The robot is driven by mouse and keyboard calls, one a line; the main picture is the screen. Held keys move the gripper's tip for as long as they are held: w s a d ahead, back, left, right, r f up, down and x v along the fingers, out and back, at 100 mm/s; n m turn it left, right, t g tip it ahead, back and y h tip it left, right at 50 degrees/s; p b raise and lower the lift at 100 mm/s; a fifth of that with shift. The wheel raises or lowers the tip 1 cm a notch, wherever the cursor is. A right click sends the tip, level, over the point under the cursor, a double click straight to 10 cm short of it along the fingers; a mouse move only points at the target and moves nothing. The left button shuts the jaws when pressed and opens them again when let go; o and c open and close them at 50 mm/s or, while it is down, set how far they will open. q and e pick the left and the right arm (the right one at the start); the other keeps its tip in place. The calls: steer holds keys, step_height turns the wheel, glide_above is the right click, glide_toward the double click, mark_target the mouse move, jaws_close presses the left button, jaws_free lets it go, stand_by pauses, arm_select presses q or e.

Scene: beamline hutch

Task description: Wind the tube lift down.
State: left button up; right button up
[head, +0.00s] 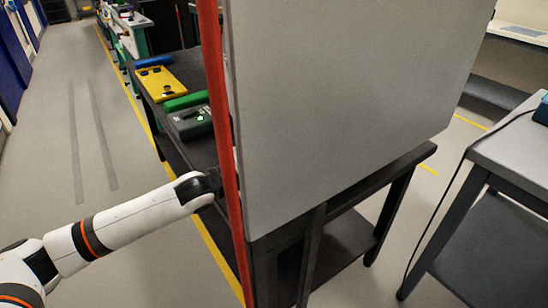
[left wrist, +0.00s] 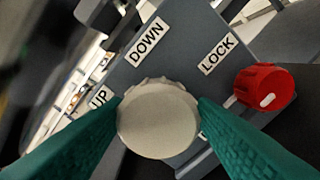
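In the left wrist view a pale grey ridged knob (left wrist: 158,118) sits on a dark panel (left wrist: 178,55) with the labels UP, DOWN and LOCK. My left gripper (left wrist: 159,108) has its two green fingers at opposite sides of this knob, and they appear to touch it. A red knob (left wrist: 264,87) with a white mark is to the right, below the LOCK label (left wrist: 218,54). In the head view my left arm reaches in from the left, and its gripper is hidden behind the red-edged panel. I cannot make out the tube lift itself. My right gripper is not in view.
A large grey panel (head: 340,100) with a red edge (head: 222,120) blocks much of the head view. A dark bench (head: 205,150) behind it carries a yellow case (head: 168,82) and a dark green-topped box (head: 190,120). Another table (head: 515,150) stands right. The left floor is clear.

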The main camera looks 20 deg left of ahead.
arm_select(q)
steer(key=o, duration=0.3)
steer(key=shift+o, duration=0.2)
steer(key=shift+s, duration=0.1)
steer(key=shift+s+a, duration=0.25)
steer(key=shift+a, duration=0.05)
steer(key=v, duration=1)
steer(key=shift+f, duration=0.1)
steer(key=shift+s+a+p, duration=0.3)
steer(key=shift+s, duration=0.15)
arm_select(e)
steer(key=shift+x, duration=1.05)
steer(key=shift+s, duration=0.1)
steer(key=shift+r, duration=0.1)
